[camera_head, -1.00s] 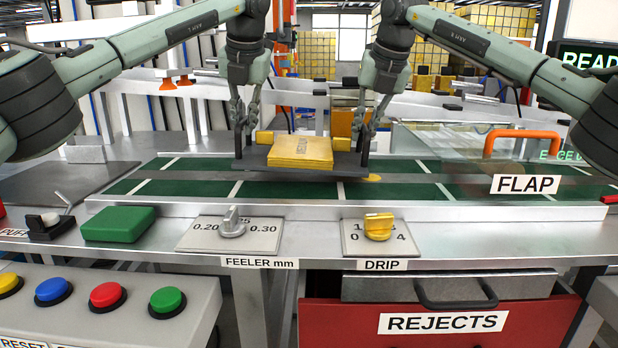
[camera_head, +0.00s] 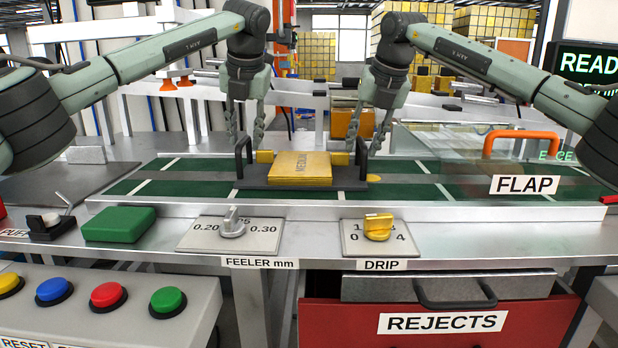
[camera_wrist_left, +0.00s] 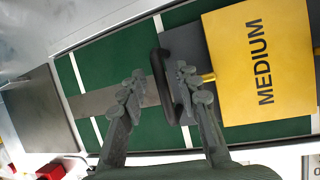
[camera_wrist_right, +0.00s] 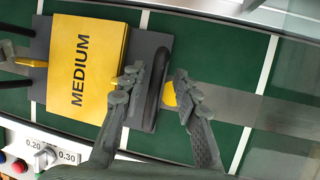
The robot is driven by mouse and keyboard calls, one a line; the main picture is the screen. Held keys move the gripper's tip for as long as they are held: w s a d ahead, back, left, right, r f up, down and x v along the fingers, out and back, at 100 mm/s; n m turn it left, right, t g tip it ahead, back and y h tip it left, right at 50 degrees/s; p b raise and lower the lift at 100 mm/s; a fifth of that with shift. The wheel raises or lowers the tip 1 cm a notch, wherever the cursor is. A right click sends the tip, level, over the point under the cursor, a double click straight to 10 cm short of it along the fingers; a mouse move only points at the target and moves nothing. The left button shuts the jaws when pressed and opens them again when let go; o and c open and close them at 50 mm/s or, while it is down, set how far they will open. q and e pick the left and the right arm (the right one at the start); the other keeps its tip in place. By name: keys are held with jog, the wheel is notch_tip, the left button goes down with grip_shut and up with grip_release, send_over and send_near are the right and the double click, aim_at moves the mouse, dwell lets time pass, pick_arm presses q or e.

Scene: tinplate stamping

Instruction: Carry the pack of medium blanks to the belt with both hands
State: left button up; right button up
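The pack of medium blanks (camera_head: 300,165) is a yellow block marked MEDIUM on a dark tray (camera_head: 262,183) with an upright black handle at each end. The tray rests flat on the green belt (camera_head: 410,191). My left gripper (camera_head: 245,138) is open at the left handle (camera_wrist_left: 167,85), with its fingers apart on either side of it. My right gripper (camera_head: 368,143) is open at the right handle (camera_wrist_right: 155,90), its fingers also apart on either side. Neither gripper visibly clamps a handle.
A metal rail (camera_head: 330,209) runs along the belt's front edge. A clear guard with an orange handle (camera_head: 522,136) stands to the right, by the FLAP label. A green block (camera_head: 118,224), the feeler dial (camera_head: 232,225) and the drip knob (camera_head: 379,227) sit in front. Belt is free left of the tray.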

pick_arm(q)
jog(key=shift+r, duration=0.1)
pick_arm(e)
jog(key=shift+a+r, duration=0.1)
jog(key=shift+s+r, duration=0.2)
jog(key=shift+r, duration=0.25)
pick_arm(q)
jog(key=v, duration=1.2)
pick_arm(e)
jog(key=v, duration=1.1)
